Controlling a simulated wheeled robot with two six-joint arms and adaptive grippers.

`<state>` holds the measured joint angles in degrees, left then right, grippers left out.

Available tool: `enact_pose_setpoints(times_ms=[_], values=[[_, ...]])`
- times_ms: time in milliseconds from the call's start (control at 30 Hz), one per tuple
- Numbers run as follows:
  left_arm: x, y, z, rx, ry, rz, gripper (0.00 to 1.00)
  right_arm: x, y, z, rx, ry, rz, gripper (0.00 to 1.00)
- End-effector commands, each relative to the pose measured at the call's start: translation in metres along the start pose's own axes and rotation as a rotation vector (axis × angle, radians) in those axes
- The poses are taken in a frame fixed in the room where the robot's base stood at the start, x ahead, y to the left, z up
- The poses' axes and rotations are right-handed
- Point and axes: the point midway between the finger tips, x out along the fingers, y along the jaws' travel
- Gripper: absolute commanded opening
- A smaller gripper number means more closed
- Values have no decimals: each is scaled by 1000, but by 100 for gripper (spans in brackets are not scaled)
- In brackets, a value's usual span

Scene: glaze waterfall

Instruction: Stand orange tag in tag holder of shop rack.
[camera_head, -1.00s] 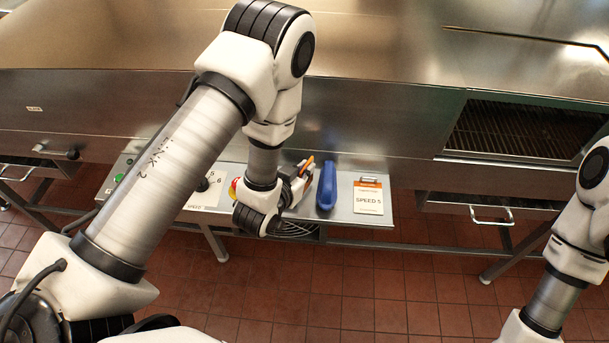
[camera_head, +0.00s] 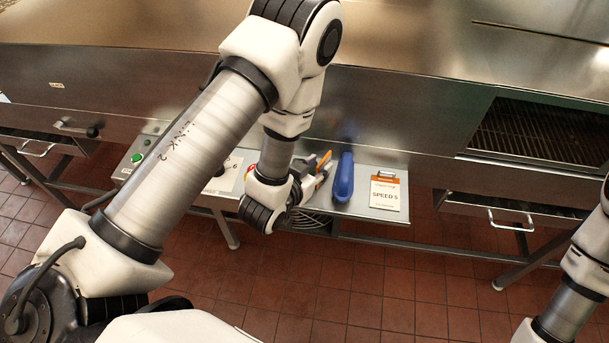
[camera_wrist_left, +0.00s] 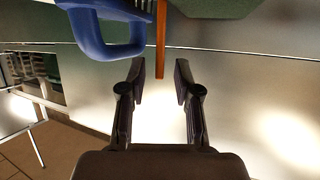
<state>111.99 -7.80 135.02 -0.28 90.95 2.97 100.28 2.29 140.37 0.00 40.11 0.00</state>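My left gripper (camera_wrist_left: 161,82) is open in the left wrist view, with a clear gap between its fingers. A thin orange strip, seemingly the orange tag edge-on (camera_wrist_left: 161,42), reaches down between the fingertips, and neither finger appears to touch it. In the head view, the left gripper (camera_head: 314,180) is over the steel shelf, partly hidden by its own wrist, with the orange tag (camera_head: 323,159) at its tip. I cannot make out a tag holder or what supports the tag. My right gripper is out of view.
A blue object with a loop handle (camera_wrist_left: 110,45) is close beside the tag; it also shows in the head view (camera_head: 344,178). A clipboard card reading "SPEED 5" (camera_head: 385,195) lies right of it. A steel oven front (camera_head: 420,120) stands behind the shelf (camera_head: 362,208).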

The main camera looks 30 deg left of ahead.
Motion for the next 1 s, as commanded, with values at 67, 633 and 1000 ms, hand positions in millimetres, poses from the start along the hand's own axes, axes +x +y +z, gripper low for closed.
enact_pose_setpoints(times_ms=[67,633,1000], values=[[-20,0,5,1,-5,0,32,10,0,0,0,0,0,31],[-96,0,0,0,0,0,32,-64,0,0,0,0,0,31],[-132,-22,134,-68,-703,-69,32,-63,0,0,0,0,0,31]])
